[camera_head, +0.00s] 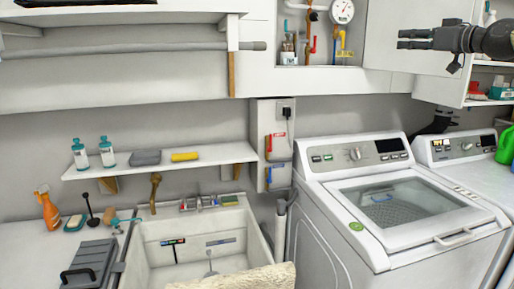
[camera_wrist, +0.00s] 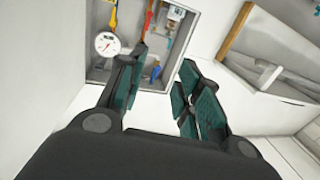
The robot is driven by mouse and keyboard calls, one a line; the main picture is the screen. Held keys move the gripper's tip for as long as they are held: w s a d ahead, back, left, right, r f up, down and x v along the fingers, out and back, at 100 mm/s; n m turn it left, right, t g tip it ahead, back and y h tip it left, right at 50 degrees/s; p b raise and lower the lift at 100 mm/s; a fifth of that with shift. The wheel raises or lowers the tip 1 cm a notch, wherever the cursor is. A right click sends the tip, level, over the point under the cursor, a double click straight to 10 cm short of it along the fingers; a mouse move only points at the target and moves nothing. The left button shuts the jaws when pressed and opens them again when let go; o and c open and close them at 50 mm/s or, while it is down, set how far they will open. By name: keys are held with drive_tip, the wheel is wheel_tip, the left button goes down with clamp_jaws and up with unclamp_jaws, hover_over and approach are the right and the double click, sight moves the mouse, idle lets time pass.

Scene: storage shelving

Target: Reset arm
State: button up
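My gripper (camera_head: 403,39) is at the upper right in the head view, raised above the washing machine and pointing left in front of a white cabinet panel. In the wrist view my gripper (camera_wrist: 162,90) has its two green-padded fingers apart with an empty gap between them. Nothing is held. The wrist view looks toward the wall recess with a round gauge (camera_wrist: 107,43) and coloured valve handles.
A washing machine (camera_head: 330,200) stands at the right, with a second machine (camera_head: 470,175) beside it. A sink (camera_head: 150,232) is at the lower middle, under a small shelf (camera_head: 215,157) with bottles (camera_head: 107,152). An open shelf (camera_head: 490,102) is close to my arm at the right.

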drive_tip(key=w+a+f+g, duration=0.2)
drive_tip(key=a+f, duration=0.5)
drive_tip(key=f, duration=0.4)
drive_tip(key=w+a+f+g, duration=0.1)
drive_tip(key=a+f, duration=0.5)
drive_tip(key=f, duration=0.4)
drive_tip(key=w+a+f+g, duration=0.2)
drive_tip(key=a+f, duration=0.5)
drive_tip(key=f, duration=0.4)
drive_tip(key=s+a+f+m+g+h, duration=0.15)
drive_tip(key=s+a+f, duration=0.35)
drive_tip(key=f, duration=1)
drive_tip(key=s+a+f+m+g, duration=0.15)
drive_tip(key=s+a+f, duration=0.3)
drive_tip(key=f, duration=0.95)
drive_tip(key=s+f+m+g+h, duration=0.15)
drive_tip(key=s+f+g, duration=0.25)
drive_tip(key=s+f, duration=1.9)
drive_tip(key=s+d+f+g+h, duration=0.1)
drive_tip(key=s+d+f, duration=0.2)
drive_tip(key=s, duration=0.6)
drive_tip(key=s+d+f+m+g+h, duration=0.1)
drive_tip(key=s+d+f+h, duration=0.1)
drive_tip(key=s, duration=0.8)
drive_tip(key=s+d+f+g+h, duration=0.1)
drive_tip(key=s+d+f, duration=0.3)
drive_tip(key=s, duration=0.6)
drive_tip(key=shift+f+g+h, duration=0.4)
drive_tip(key=shift+f+g, duration=0.2)
drive_tip(key=shift+f, duration=0.2)
